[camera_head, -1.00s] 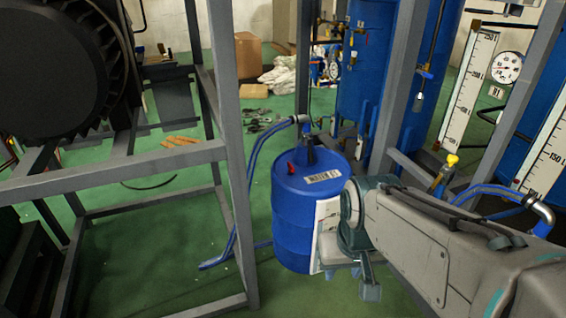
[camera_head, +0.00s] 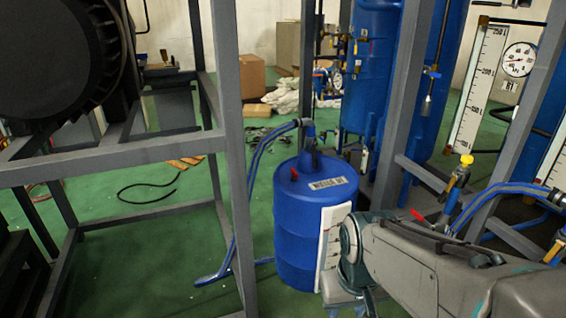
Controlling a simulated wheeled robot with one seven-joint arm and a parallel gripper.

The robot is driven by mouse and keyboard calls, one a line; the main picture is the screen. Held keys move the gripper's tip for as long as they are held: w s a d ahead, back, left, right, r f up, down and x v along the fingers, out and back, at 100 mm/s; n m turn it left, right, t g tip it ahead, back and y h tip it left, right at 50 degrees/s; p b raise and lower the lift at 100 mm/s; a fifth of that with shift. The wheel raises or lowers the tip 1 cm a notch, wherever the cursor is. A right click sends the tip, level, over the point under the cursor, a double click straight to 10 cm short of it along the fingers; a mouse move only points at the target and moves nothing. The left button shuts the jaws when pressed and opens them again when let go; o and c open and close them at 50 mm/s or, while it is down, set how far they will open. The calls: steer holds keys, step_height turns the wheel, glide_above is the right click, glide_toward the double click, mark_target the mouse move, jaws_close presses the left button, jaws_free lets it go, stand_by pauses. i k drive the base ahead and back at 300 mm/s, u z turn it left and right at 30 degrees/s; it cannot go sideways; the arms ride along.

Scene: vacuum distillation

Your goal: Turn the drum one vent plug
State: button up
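A blue drum (camera_head: 300,232) stands on the green floor near the middle, with a white label on its top and a white panel on its side. A small red part (camera_head: 294,174), which looks like the vent plug, sits on the left of the drum's top. A hose fitting (camera_head: 311,150) stands upright at the back of the top. My arm comes in from the right. My gripper (camera_head: 345,301) hangs low in front of the drum's right side, well below the red part. Its fingers are partly cut off by the bottom edge, so their opening is unclear.
A grey steel frame post (camera_head: 233,150) stands close left of the drum. Blue hoses (camera_head: 245,210) run down between them. Tall blue tanks (camera_head: 370,75) and another grey post (camera_head: 406,100) stand behind right. A yellow-topped valve (camera_head: 459,175) is at right.

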mark_target(295, 176)
steer(key=u, duration=0.2)
steer(key=i, duration=1.15)
steer(key=z, duration=0.3)
